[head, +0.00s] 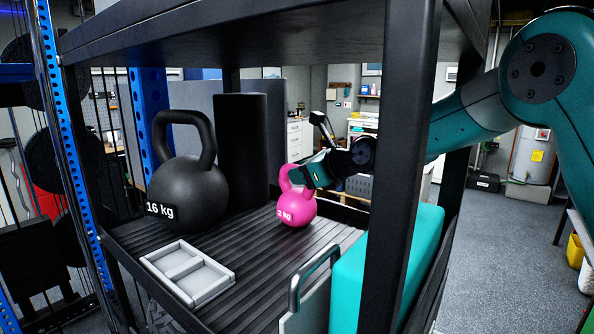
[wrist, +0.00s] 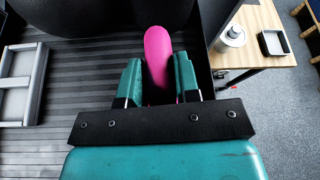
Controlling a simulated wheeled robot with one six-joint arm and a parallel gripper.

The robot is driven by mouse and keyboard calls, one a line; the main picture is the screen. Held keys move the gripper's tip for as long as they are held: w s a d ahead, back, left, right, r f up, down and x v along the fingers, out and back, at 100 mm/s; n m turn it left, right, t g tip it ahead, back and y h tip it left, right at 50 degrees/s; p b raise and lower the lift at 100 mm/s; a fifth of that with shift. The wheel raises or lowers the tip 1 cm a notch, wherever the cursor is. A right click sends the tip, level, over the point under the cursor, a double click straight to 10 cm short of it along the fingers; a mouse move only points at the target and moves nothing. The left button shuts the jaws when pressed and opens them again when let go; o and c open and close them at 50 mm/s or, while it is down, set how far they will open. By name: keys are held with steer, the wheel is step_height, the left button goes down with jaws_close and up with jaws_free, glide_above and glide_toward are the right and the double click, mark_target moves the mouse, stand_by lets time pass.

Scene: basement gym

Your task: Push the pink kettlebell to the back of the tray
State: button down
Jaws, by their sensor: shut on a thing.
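The pink kettlebell (head: 297,206), marked 2 kg, stands upright on the black ribbed tray (head: 262,278) of the shelf, right of the black foam roller. My gripper (head: 300,177) reaches in from the right at the height of the kettlebell's handle. In the wrist view my gripper (wrist: 158,82) has its teal fingers on both sides of the pink handle (wrist: 157,50) and is shut on it. The fingers hide part of the handle, and the gripper body hides the kettlebell's lower part there.
A large black 16 kg kettlebell (head: 187,188) and a black roller (head: 241,150) stand left of the pink one. A grey divided frame (head: 187,272) lies at the front left. A teal block (head: 388,270) and a metal handle (head: 313,275) are at the front right. A shelf post (head: 402,150) stands before my arm.

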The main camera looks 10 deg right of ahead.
steer(key=shift+w+d, duration=0.3)
steer(key=c, duration=0.8)
jaws_free()
steer(key=shift+o, duration=0.2)
steer(key=shift+a, duration=0.1)
steer(key=shift+s, duration=0.1)
steer(key=b+v, duration=0.5)
steer(key=v, duration=1.2)
steer(key=shift+r, duration=0.15)
